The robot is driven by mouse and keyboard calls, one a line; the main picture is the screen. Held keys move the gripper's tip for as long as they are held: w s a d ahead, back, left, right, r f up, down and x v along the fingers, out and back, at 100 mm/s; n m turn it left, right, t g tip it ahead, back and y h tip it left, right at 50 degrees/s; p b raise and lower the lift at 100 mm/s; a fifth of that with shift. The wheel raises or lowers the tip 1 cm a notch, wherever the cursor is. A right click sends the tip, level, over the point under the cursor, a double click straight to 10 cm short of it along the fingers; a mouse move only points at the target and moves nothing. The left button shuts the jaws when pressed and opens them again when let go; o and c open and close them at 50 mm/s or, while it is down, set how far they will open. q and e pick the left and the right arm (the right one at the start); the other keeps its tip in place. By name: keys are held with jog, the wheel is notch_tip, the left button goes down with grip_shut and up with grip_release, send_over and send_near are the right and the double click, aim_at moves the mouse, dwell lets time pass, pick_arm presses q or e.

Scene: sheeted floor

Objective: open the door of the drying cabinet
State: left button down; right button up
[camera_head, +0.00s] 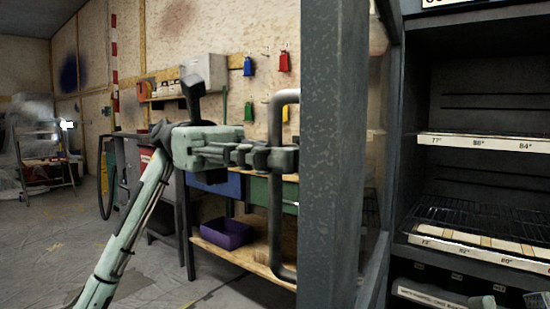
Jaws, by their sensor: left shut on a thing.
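The drying cabinet (407,180) stands at the right with its dark interior in plain sight. Its grey-framed door (335,150) stands swung out, seen nearly edge-on in the middle of the view. A bent grey bar handle (275,225) runs upright on the door's left side. My left gripper (282,158) reaches in from the left and is shut on the handle at mid-height. Its fingers hide a short stretch of the bar.
The cabinet holds wire racks (480,215) and labelled shelf strips (485,143). Behind my left arm are a workbench with a purple bin (226,232) and wall hooks with coloured tags (284,61). A ladder (45,160) stands far left. The sheeted floor at lower left is mostly clear.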

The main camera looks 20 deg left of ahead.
pick_arm(q)
jog(key=shift+w+a, duration=0.2)
jog(key=shift+a, duration=0.1)
jog(key=c, duration=1.6)
grip_release()
jog(key=shift+s, duration=0.1)
jog(key=v, duration=1.2)
